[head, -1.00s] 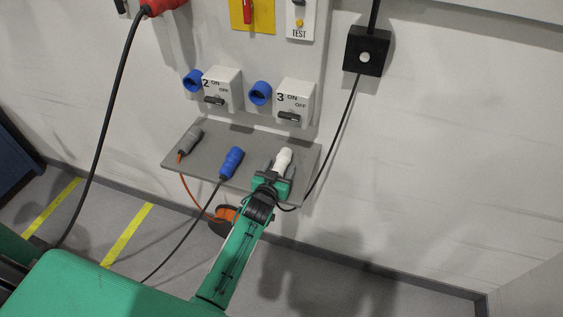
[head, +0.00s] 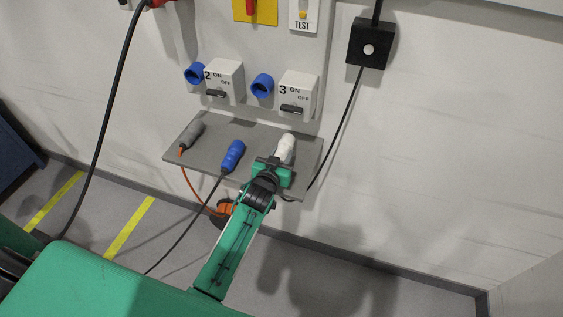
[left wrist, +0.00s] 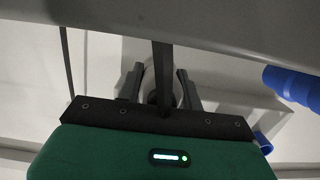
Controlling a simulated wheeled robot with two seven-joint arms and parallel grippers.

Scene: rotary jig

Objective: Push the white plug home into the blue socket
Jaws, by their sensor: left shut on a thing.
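The white plug (head: 287,146) is at the right part of the grey shelf in the head view, pointing toward the wall. My left gripper (head: 283,159) is shut on its near end. In the left wrist view my gripper's fingers (left wrist: 161,88) stand on both sides of the pale plug, which is mostly hidden by a dark bar. I cannot tell whether the plug touches the shelf. Two blue sockets are on the panel above: one beside box 3 (head: 262,86) and one beside box 2 (head: 195,73). Both are apart from the plug. My right gripper is not in view.
The grey shelf (head: 205,160) also bears a blue plug (head: 232,156) and a grey plug (head: 192,133) with an orange cable. Switch boxes 3 (head: 298,91) and 2 (head: 223,79) stick out above it. A black cable hangs from a black box (head: 369,43) at the right.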

